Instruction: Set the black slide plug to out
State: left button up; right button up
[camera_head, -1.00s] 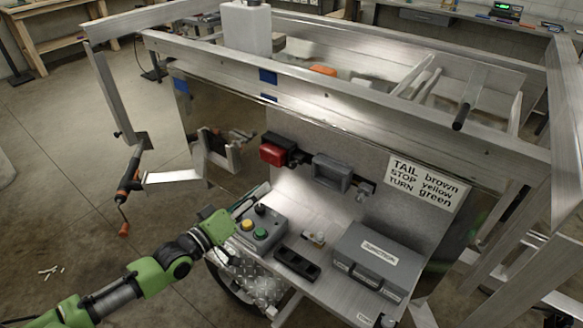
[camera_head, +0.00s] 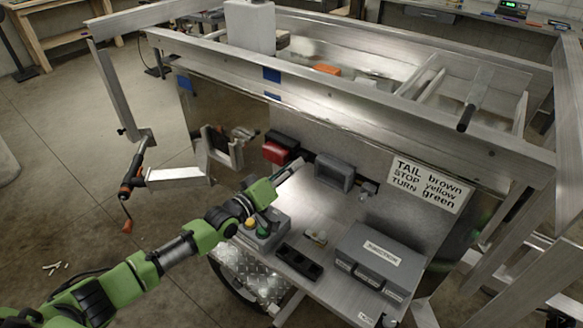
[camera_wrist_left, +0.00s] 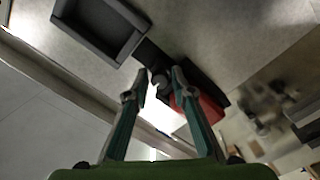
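A small black part (camera_wrist_left: 152,57), which looks like the slide plug, sits on the panel between the red lamp and the grey housing. A round grey knob (camera_wrist_left: 160,78) shows at its near end. In the head view my left arm and gripper (camera_head: 299,165) cover most of this spot. My left gripper (camera_wrist_left: 160,82) points at the panel with its two fingers apart, one on each side of the knob. I cannot tell if they touch it. My right gripper is in neither view.
The red lamp (camera_head: 277,151) and the grey housing (camera_head: 334,172) flank the spot closely; both show in the wrist view. Below are a button box (camera_head: 268,232), a black tray (camera_head: 299,262) and a grey case (camera_head: 378,256) on the shelf. A labelled sign (camera_head: 428,184) is at right.

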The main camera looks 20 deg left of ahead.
pick_arm(q)
jog(key=shift+c, duration=0.3)
grip_shut()
jog(key=d+p, duration=0.1)
jog(key=s+d+p, duration=0.1)
jog(key=d, duration=0.1)
jog(key=shift+s+d, duration=0.1)
jog(key=shift+o, duration=0.3)
grip_release()
jog(key=shift+d, duration=0.1)
